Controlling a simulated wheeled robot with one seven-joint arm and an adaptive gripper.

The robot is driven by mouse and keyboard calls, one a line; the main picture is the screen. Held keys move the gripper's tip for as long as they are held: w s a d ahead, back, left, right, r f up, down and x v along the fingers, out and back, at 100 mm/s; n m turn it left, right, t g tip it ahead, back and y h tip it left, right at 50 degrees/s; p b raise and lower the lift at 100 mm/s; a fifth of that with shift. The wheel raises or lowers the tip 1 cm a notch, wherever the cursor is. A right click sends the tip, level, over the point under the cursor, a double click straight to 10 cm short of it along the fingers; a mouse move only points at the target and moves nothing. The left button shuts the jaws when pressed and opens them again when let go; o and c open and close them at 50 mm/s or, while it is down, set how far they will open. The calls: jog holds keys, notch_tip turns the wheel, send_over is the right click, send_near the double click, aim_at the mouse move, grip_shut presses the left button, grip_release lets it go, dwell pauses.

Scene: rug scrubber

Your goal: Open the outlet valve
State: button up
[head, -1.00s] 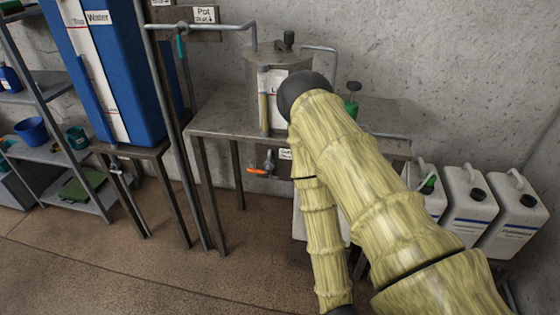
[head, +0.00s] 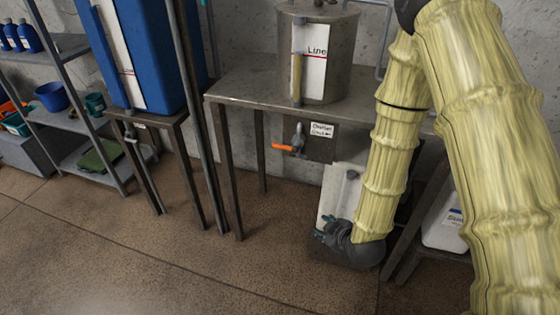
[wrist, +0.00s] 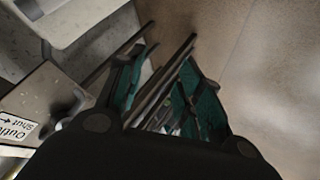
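The outlet valve (head: 297,143) has a grey body and an orange handle pointing left. It sits on a plate under the front edge of the metal table, beside a white label (head: 321,130) reading "Outlet" and "Shut". My gripper (head: 322,234) hangs low in the head view, below and right of the valve and clear of it. In the wrist view, my gripper's teal-padded fingers (wrist: 168,88) are apart with nothing seen between them. The label also shows at the left edge of the wrist view (wrist: 16,127). The orange handle is not seen there.
The metal table (head: 240,88) carries a steel pot (head: 344,60) with a sight tube. A blue tank (head: 158,50) on a stand is at left, beside shelves with bowls. A white container (head: 442,222) stands at right, partly behind my arm. The floor in front is clear.

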jog(key=w+a+r+n+t+y+b, duration=0.2)
jog(key=w+a+r+n+t+b, duration=0.25)
jog(key=w+r+n, duration=0.35)
jog(key=n+t+y+b, duration=0.1)
jog(key=n+y+b, duration=0.2)
jog(key=b, duration=0.1)
send_near(281, 148)
jog(key=x, duration=1.1)
jog(key=shift+w, duration=0.1)
grip_shut()
